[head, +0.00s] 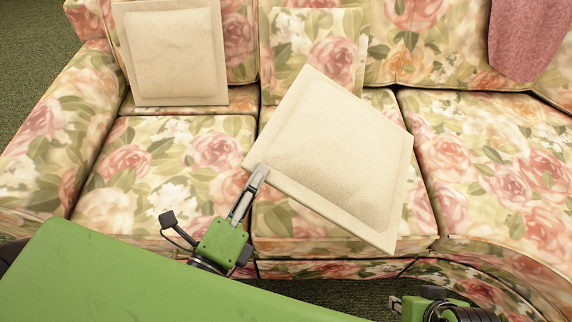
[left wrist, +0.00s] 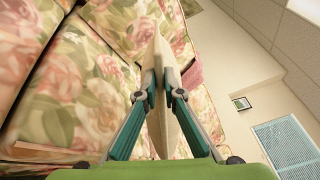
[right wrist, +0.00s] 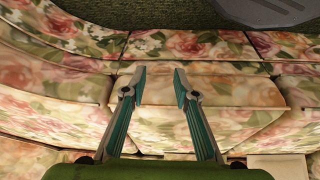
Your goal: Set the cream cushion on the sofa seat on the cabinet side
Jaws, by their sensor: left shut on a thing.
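A cream cushion (head: 335,155) is held tilted in front of the sofa's middle section. My left gripper (head: 261,174) is shut on its left corner. The left wrist view shows the cushion (left wrist: 160,50) edge-on between the fingers. The floral sofa's middle seat (head: 285,222) is partly hidden behind the cushion; I cannot tell whether they touch. A second cream cushion (head: 175,55) leans on the backrest at the left seat (head: 150,160). My right gripper (right wrist: 160,88) is open and empty, low in front of the sofa. No cabinet is in view.
A floral cushion (head: 290,40) leans on the middle backrest. A pink throw (head: 525,35) hangs over the backrest at right. The left seat's front and the right seat (head: 480,150) are bare. The left armrest (head: 60,125) rises beside the left seat.

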